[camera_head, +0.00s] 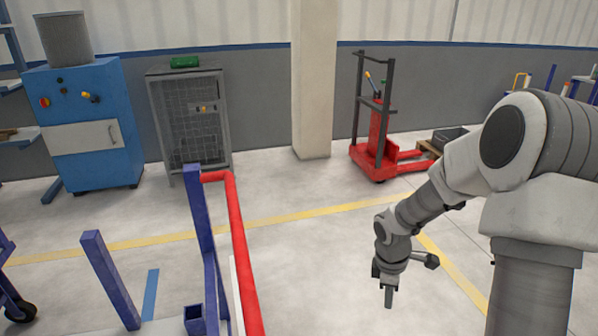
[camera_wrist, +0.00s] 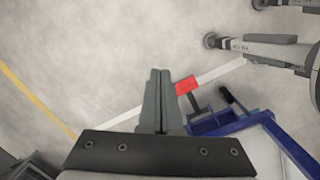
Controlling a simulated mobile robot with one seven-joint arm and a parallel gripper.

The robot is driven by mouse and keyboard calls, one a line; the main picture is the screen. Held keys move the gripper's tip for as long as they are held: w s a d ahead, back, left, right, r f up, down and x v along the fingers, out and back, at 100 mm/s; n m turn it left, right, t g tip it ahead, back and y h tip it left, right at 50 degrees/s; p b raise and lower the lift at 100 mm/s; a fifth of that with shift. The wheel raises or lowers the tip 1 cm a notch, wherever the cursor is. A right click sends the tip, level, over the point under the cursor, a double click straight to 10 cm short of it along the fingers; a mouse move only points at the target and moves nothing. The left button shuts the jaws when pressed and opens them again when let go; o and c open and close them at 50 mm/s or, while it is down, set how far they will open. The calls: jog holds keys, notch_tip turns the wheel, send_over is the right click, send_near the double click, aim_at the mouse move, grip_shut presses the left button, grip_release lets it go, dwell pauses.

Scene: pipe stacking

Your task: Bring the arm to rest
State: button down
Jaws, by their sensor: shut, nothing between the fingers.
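My gripper (camera_head: 388,296) hangs at the end of my arm on the right side of the head view, pointing down over bare floor. In the wrist view my gripper (camera_wrist: 160,72) has its two fingers together, with nothing between them. The arm is bent, with the wrist lower than the shoulder. No pipe is in the gripper.
A blue rack (camera_head: 205,250) with a red bar (camera_head: 241,250) stands left of the gripper. A blue cabinet (camera_head: 85,125), a grey mesh cage (camera_head: 190,125), a pillar (camera_head: 313,80) and a red lifter (camera_head: 376,140) stand at the back. The floor between is clear.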

jog(key=s+r+m+t+h, duration=0.1)
jog(key=s+r+m, duration=0.25)
jog(key=r, duration=0.85)
jog(key=s+a+r+m+t+y, duration=0.1)
jog(key=s+a+r+m+t, duration=0.15)
jog(key=s+r+m, duration=0.4)
jog(key=s+a+r+m+t+y, duration=0.15)
jog(key=s+a+r+m, duration=0.25)
jog(key=s+r, duration=0.5)
notch_tip(320, 180, up, 21)
jog(key=p, duration=2.2)
jog(key=shift+s+a+r+p, duration=0.2)
jog(key=shift+s+p, duration=0.15)
jog(key=shift+p, duration=0.05)
jog(key=shift+a, duration=0.2)
